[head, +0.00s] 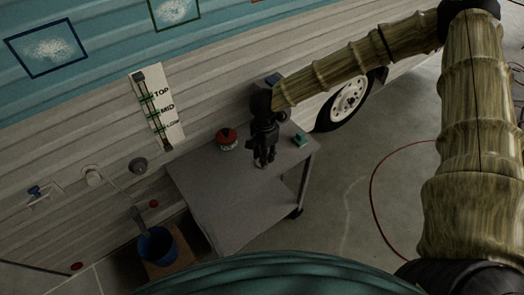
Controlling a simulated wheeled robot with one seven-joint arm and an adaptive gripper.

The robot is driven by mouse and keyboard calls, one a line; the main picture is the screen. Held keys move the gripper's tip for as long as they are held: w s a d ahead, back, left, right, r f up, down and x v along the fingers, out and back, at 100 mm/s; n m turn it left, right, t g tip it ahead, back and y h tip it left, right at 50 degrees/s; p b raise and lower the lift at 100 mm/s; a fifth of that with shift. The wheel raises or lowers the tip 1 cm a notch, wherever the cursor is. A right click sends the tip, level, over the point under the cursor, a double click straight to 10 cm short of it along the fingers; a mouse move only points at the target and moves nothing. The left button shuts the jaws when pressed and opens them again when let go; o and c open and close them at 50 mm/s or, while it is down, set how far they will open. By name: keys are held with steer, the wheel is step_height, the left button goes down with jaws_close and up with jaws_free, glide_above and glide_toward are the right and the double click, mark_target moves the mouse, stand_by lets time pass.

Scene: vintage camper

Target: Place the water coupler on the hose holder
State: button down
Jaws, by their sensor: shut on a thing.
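My gripper (263,154) is black and points down over the far part of a grey cart. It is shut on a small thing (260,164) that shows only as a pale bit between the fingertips. The fingers hide most of it, and I cannot tell whether it is the water coupler. I cannot tell for sure which thing is the hose holder. A round grey fitting (138,165) and a pale round fitting (92,175) with a thin line from it sit on the camper wall.
The grey cart (215,192) bears a red-topped round item (226,137) and a small teal item (299,140). A blue bucket (158,246) stands left of it. A blue valve (36,191) is on the wall. A red hose (374,190) lies on the open floor at right.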

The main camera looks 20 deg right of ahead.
steer(key=shift+w+d+f+p, duration=0.15)
steer(key=shift+w+f+p, duration=0.25)
steer(key=shift+w+f, duration=0.55)
steer(key=shift+w+d+f+p, duration=0.1)
steer(key=shift+w+f+p, duration=0.25)
steer(key=shift+w+f, duration=0.6)
steer(key=shift+s+f, duration=0.1)
steer(key=shift+f, duration=0.5)
steer(key=c, duration=1.2)
jaws_free()
steer(key=shift+o, duration=0.2)
steer(key=shift+r, duration=0.1)
step_height(320, 180, up, 13)
steer(key=b, duration=0.1)
